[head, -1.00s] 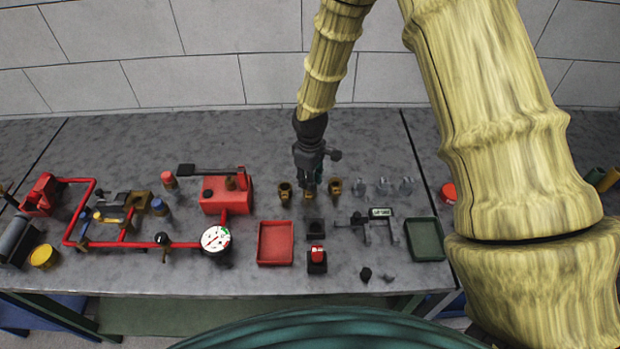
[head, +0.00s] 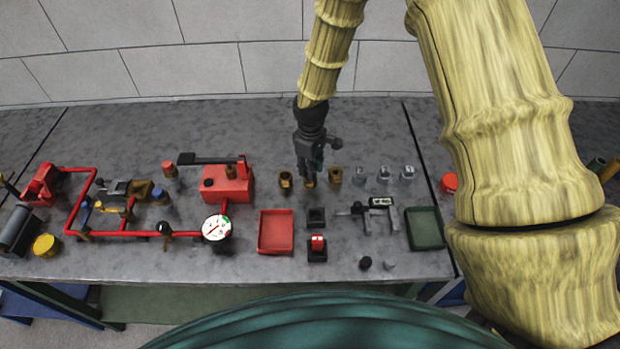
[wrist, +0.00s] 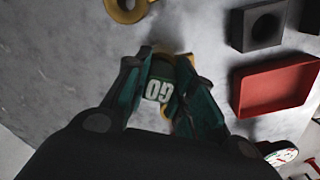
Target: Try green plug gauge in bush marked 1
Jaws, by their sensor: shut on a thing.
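Three brass bushes stand in a row on the bench: a left one (head: 286,180), a middle one (head: 309,183) and a right one (head: 335,176). I cannot read their marks. My gripper (head: 309,170) points down over the middle bush. In the wrist view my gripper (wrist: 164,100) is shut on the green plug gauge, whose pale label (wrist: 158,91) reads GO. Brass shows around and behind the gauge, at the middle bush (wrist: 186,62). The gauge's lower end is hidden, so I cannot tell whether it is inside the bore. Another bush (wrist: 128,8) shows at the top.
A black square block (head: 316,217), a red tray (head: 276,232) and a black holder with a red piece (head: 317,248) lie in front. Several grey pieces (head: 384,173) stand to the right. A green tray (head: 424,229) is further right. The bench behind is clear.

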